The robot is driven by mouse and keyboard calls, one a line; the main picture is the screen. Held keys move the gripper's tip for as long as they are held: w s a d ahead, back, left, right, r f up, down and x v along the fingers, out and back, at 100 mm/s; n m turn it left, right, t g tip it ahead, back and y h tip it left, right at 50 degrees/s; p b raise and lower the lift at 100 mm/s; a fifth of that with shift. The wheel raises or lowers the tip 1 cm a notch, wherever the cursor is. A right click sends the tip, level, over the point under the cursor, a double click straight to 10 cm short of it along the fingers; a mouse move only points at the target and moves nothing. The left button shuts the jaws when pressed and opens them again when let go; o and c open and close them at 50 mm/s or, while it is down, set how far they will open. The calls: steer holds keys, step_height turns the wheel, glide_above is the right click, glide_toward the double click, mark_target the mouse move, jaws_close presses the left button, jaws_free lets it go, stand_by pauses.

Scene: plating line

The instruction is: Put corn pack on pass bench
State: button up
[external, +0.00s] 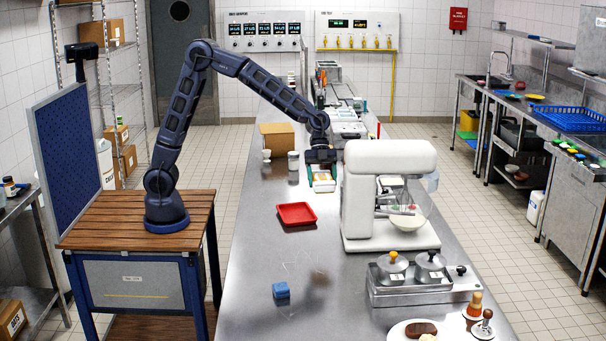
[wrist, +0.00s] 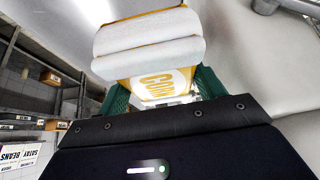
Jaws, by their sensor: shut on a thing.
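My gripper (external: 322,178) hangs pointing down over the long steel bench (external: 258,225), just left of the white stand mixer. Its green fingers are shut on the corn pack, a white and yellow pack (wrist: 150,50) with an orange label whose lettering is partly covered. In the wrist view the pack sits between the fingers (wrist: 160,92). In the external view only a small pale part of it (external: 323,186) shows under my wrist. I cannot tell whether its underside touches the bench.
The mixer (external: 368,190) stands close to the right of my gripper. A red tray (external: 296,214) lies nearer the camera, and a blue block (external: 281,290) nearer still. A cardboard box (external: 277,137) and a grey canister (external: 293,161) stand to the left. The bench's front left is mostly clear.

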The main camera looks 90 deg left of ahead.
steer(key=d, duration=0.8)
steer(key=s+d, duration=0.1)
steer(key=d, duration=0.3)
steer(key=s+d, duration=0.7)
steer(key=d, duration=0.6)
steer(key=s+d+m, duration=0.1)
steer(key=s+d, duration=0.5)
steer(key=d, duration=0.6)
steer(key=s+d, duration=0.7)
steer(key=d, duration=0.6)
step_height(320, 180, down, 20)
steer(key=shift+r, duration=0.25)
steer(key=shift+f, duration=0.1)
steer(key=o, duration=1.2)
steer(key=shift+c, duration=0.2)
steer(key=shift+r, duration=0.3)
steer(key=v, duration=1.1)
steer(key=shift+w+a+r, duration=0.2)
steer(key=shift+a+r, duration=0.05)
steer(key=shift+r, duration=0.05)
